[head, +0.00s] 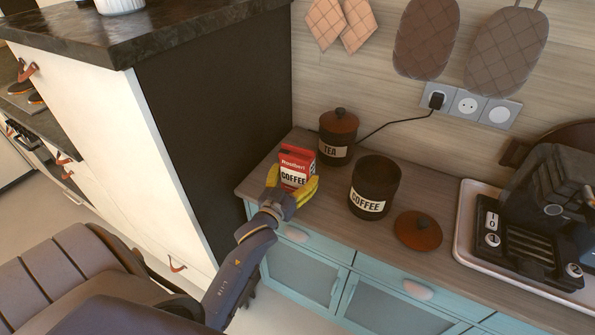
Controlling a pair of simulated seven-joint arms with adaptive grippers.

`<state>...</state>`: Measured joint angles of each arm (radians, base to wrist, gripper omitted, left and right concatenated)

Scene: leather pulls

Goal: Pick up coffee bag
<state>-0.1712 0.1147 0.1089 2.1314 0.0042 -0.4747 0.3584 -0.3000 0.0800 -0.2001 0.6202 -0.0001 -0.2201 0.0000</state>
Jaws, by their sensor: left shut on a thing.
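The coffee bag (297,166) is a small red packet with a white "COFFEE" label, upright at the left end of the wooden counter. My left gripper (291,186), with yellow fingers, is shut on the bag, one finger on each side of its lower part. The bag's bottom is hidden behind the gripper, so I cannot tell whether it touches the counter. My right gripper is not in view.
An open dark coffee canister (374,187) stands right of the bag, its wooden lid (418,231) lying beside it. A lidded tea canister (338,137) stands close behind. A tray (466,240) with a black machine (545,215) is at right. A tall dark cabinet side (215,120) rises at left.

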